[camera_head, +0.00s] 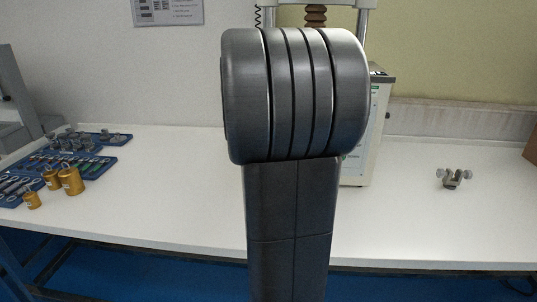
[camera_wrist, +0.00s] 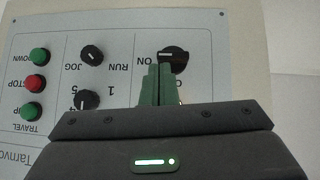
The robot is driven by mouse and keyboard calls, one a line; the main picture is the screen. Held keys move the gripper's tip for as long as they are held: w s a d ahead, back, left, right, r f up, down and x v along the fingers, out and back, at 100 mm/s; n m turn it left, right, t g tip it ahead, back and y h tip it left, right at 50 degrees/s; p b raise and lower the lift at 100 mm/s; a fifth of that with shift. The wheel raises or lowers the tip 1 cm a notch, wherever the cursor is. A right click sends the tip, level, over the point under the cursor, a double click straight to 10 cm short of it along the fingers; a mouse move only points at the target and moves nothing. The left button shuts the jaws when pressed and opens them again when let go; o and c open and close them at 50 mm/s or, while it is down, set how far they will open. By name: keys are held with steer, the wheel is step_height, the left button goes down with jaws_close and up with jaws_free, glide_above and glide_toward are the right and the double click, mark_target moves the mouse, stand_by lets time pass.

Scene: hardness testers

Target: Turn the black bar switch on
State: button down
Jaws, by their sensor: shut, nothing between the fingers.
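The black bar switch (camera_wrist: 173,57) is a round black knob with a raised bar on a light control panel (camera_wrist: 120,30), seen upside down in the wrist view. A pale mark on it lies roughly level, on its left part. The label ON is just left of it; another label below right is mostly hidden. My gripper (camera_wrist: 159,68) is shut and empty, its green fingertips overlapping the knob's lower left edge in the picture. I cannot tell whether they touch it. In the head view my arm hides the switch and gripper.
Left of the switch are a JOG/RUN knob (camera_wrist: 92,55), a second black knob (camera_wrist: 87,99), and a red button (camera_wrist: 33,83) between two green ones. On the white table (camera_head: 420,235) are brass weights (camera_head: 70,181) at left and a small metal fixture (camera_head: 454,178) at right.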

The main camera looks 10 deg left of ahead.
steer(key=shift+r, duration=0.1)
steer(key=s+r+p, duration=0.5)
steer(key=s+r, duration=0.2)
steer(key=r, duration=0.5)
steer(key=shift+r, duration=0.2)
stand_by(0.3)
steer(key=shift+f, duration=0.1)
steer(key=w+f+b, duration=0.4)
steer(key=w+f, duration=0.3)
steer(key=f, duration=0.4)
steer(key=shift+f, duration=0.25)
steer(key=shift+r, duration=0.1)
stand_by(0.3)
